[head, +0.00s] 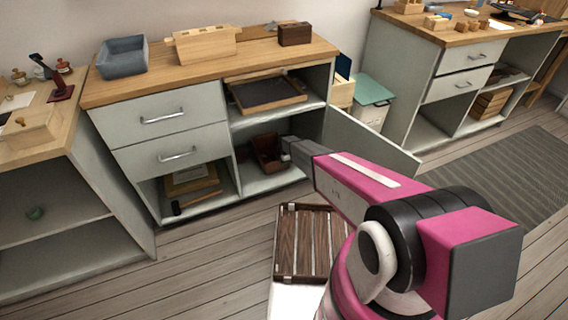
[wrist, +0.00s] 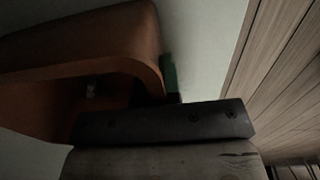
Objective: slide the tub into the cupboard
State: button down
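A brown tub (head: 267,152) is in the lower right compartment of the grey cupboard (head: 228,110), below the shelf, and looks tilted. My gripper (head: 287,151) reaches in at the tub's right side. In the wrist view the tub's curved brown wall and dark inside (wrist: 110,45) fill the upper left, close against the dark gripper part (wrist: 165,120). Whether the fingers touch or grip the tub is hidden. A small green patch shows beyond the tub's rim. A blue-grey open bin (head: 122,57) stands on the cupboard's top.
The cupboard door (head: 372,142) stands open on the right, close to my arm. The shelf above holds a dark tray (head: 268,93). A mallet (head: 198,201) lies in the lower left compartment. A dark slatted crate (head: 308,242) is on the floor in front.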

jog(key=c, duration=1.2)
grip_release()
jog(key=shift+c, duration=0.2)
notch_tip(320, 180, up, 11)
jog(key=shift+s+d, duration=0.15)
jog(key=shift+s, duration=0.15)
jog(key=shift+f, duration=0.15)
